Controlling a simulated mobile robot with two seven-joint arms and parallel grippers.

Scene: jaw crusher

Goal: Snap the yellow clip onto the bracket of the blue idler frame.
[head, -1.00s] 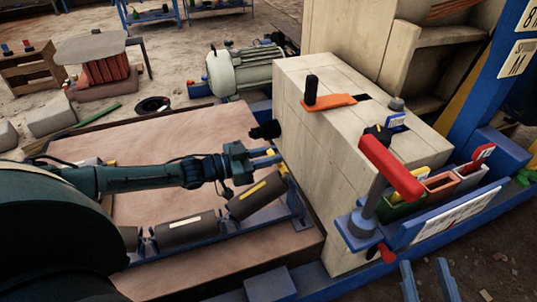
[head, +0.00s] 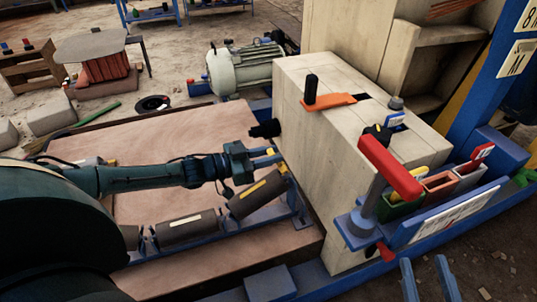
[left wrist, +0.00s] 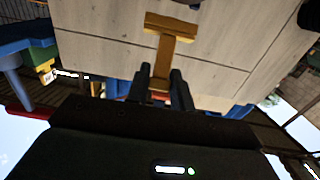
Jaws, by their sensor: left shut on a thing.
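My left gripper (head: 268,158) is shut on the yellow clip (left wrist: 168,45). In the left wrist view the clip is T-shaped, with its stem between the dark fingers (left wrist: 161,84) and its crossbar pointing away from me. In the head view the clip is small and partly hidden by the fingers. The blue idler frame (head: 215,238) carries dark rollers. My left gripper is above the raised right-hand roller (head: 258,193), near the frame's right end. I cannot tell whether the clip touches the bracket. My right gripper (head: 428,285) is open and empty at the bottom edge.
A large pale block-shaped housing (head: 330,160) stands just right of my left gripper. A red-handled post (head: 390,168) and several coloured bins (head: 440,185) stand at the right. A motor (head: 243,68) is behind. The brown board (head: 180,130) has bare room behind the rollers.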

